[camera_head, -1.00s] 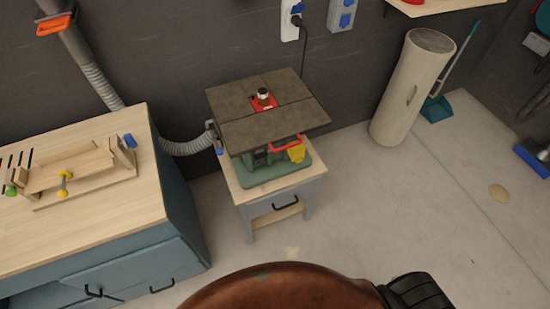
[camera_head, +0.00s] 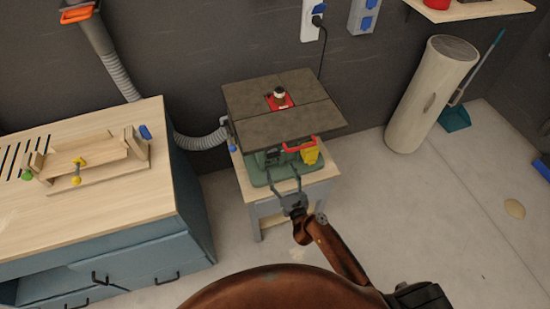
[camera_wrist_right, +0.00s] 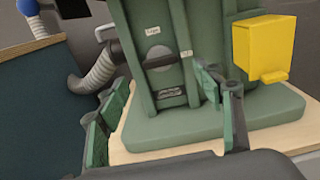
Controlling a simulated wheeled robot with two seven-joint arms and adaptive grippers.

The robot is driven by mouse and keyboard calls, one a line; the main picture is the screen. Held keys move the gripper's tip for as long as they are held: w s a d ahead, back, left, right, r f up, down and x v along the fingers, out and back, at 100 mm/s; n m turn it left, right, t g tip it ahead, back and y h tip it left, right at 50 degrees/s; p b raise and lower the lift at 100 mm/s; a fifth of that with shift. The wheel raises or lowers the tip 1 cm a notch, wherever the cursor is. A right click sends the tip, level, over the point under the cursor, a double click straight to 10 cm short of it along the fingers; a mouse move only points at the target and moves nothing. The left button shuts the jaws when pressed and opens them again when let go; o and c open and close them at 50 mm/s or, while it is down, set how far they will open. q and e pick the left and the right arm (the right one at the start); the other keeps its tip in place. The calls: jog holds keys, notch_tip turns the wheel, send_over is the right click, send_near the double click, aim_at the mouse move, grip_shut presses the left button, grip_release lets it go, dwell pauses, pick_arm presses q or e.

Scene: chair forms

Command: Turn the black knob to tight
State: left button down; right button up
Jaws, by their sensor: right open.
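A green machine (camera_head: 268,163) with a dark flat top stands on a small wooden-topped cabinet. In the right wrist view its green front (camera_wrist_right: 135,45) fills the upper middle. A round grey disc with a dark bar across it, seemingly the black knob (camera_wrist_right: 160,61), is on that front. Small white labels sit above it and to its right; their text is too small to read surely. My right gripper (camera_head: 284,182) is open and empty in front of the machine. In the wrist view its fingers (camera_wrist_right: 163,88) are spread either side of the knob, apart from it. My left gripper is not in view.
A yellow box (camera_wrist_right: 264,48) sticks out right of the knob. A grey hose (camera_head: 202,141) runs behind at the left. A wooden-topped blue workbench (camera_head: 110,225) stands at the left. The machine's dark tabletop (camera_head: 315,118) overhangs its front. The floor at right is mostly clear.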

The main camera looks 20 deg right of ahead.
aim_at(274, 157)
jog(key=w+b, duration=0.1)
jog(key=w, duration=0.6)
jog(key=shift+w+a+r, duration=0.1)
jog(key=shift+w+a, duration=0.05)
jog(key=shift+w, duration=0.2)
jog(key=c, duration=1.2)
